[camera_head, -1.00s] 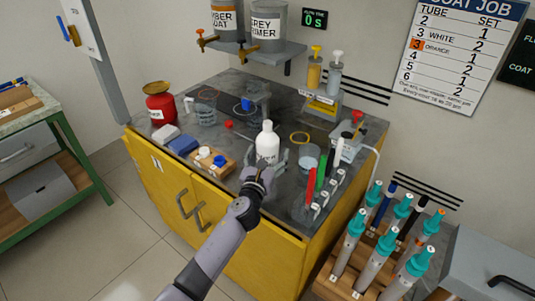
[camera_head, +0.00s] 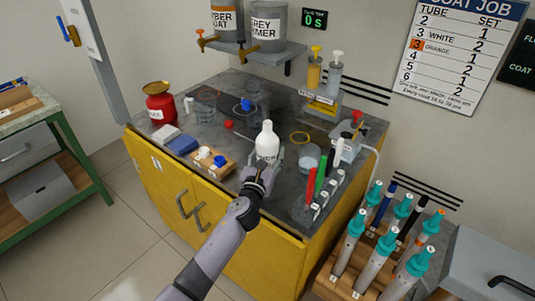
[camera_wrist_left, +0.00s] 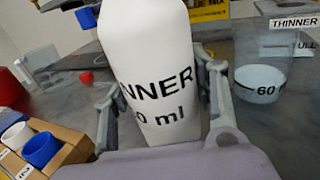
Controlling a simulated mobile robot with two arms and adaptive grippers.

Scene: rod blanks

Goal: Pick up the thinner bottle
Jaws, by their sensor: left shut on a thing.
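The thinner bottle (camera_head: 267,144) is white with a narrow neck and black lettering. It stands upright near the front middle of the grey-topped yellow cabinet. In the left wrist view the bottle (camera_wrist_left: 155,75) fills the middle, with "NNER" and "0 ml" readable. My left gripper (camera_head: 265,163) reaches it from the front; in the left wrist view its fingers lie along both sides of the bottle, shut on it. Whether the bottle's base touches the counter is hidden by the gripper. My right gripper is not in view.
A wooden block with white and blue caps (camera_head: 213,161) is to the left. Red, green and white tubes (camera_head: 321,173) stand at right. A red can (camera_head: 161,107) is at the back left.

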